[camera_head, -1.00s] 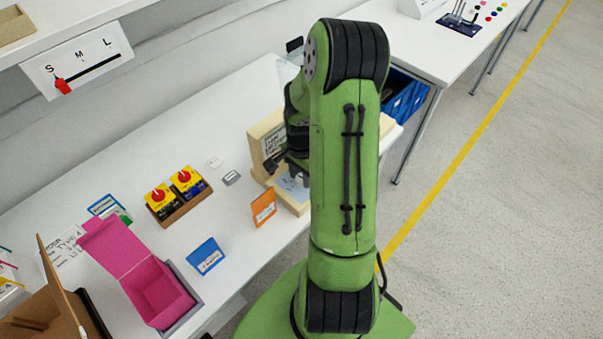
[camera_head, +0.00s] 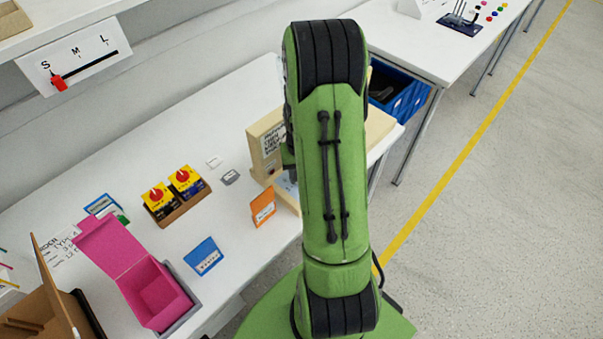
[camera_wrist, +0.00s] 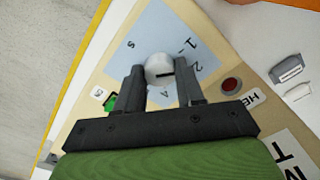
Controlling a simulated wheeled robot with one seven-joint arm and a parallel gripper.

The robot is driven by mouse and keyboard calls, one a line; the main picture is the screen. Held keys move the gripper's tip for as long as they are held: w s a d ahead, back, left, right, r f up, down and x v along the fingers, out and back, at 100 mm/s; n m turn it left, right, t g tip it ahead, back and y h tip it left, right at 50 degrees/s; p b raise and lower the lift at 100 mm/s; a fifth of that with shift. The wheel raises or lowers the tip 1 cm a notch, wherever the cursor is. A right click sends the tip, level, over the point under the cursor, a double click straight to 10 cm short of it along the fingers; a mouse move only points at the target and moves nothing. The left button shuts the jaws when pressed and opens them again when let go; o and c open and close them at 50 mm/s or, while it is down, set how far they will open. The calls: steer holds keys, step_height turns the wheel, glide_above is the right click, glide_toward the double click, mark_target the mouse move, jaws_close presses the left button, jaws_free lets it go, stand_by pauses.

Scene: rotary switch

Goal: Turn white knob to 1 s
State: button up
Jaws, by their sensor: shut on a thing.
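The white knob (camera_wrist: 159,67) sits on a light blue dial plate (camera_wrist: 158,28) on a wooden panel. Its black line points right in the wrist view, roughly toward the mark 2. The marks S, 1, 2 and 4 show around it. My gripper (camera_wrist: 160,77) has a finger on either side of the knob and is shut on it. In the head view my green arm hides the knob and most of the wooden box (camera_head: 264,140).
A red button (camera_wrist: 231,85) and a green switch (camera_wrist: 110,102) flank the knob on the panel. An orange card (camera_head: 263,206) stands left of the box. A blue card (camera_head: 204,255) and pink box (camera_head: 158,292) are farther left.

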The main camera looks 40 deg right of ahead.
steer(key=n, duration=0.5)
steer(key=shift+f+n+b, duration=0.1)
steer(key=shift+n+b, duration=0.2)
stand_by(0.4)
steer(key=o, duration=1)
steer(key=shift+s, duration=0.1)
steer(key=shift+o, duration=0.2)
steer(key=shift+a, duration=0.1)
step_height(320, 180, up, 16)
steer(key=p, duration=0.3)
steer(key=shift+p, duration=0.4)
